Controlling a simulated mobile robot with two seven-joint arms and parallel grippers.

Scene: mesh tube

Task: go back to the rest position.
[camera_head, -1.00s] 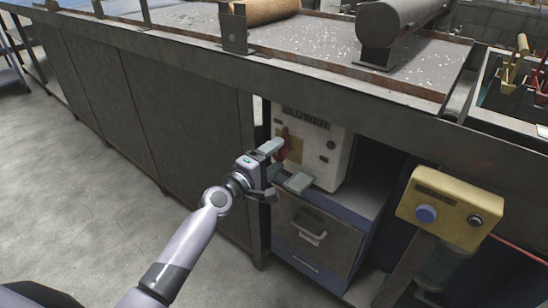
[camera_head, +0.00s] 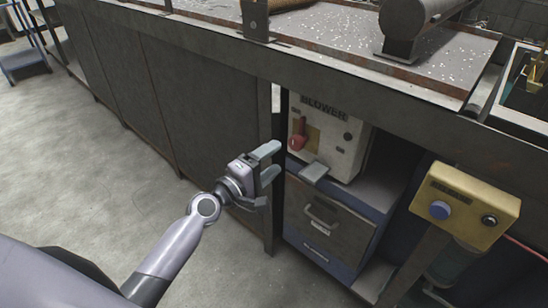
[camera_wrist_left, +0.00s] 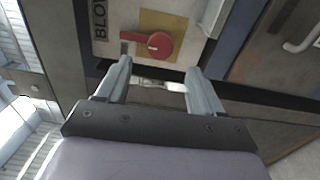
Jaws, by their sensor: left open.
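My left gripper (camera_head: 274,161) is open and empty, in front of the cabinets and to the left of the white blower box (camera_head: 338,152). A red switch handle (camera_head: 297,138) sits on the box front, right of my fingertips and apart from them in the head view. In the left wrist view the red handle (camera_wrist_left: 150,43) shows just beyond and between my open fingers (camera_wrist_left: 158,70). My right gripper is not in view.
A grey drawer unit (camera_head: 325,222) stands under the blower box. A yellow control box (camera_head: 464,204) with a blue button stands at the right. The long workbench edge (camera_head: 230,50) runs above my left gripper. Open concrete floor (camera_head: 80,150) lies to the left.

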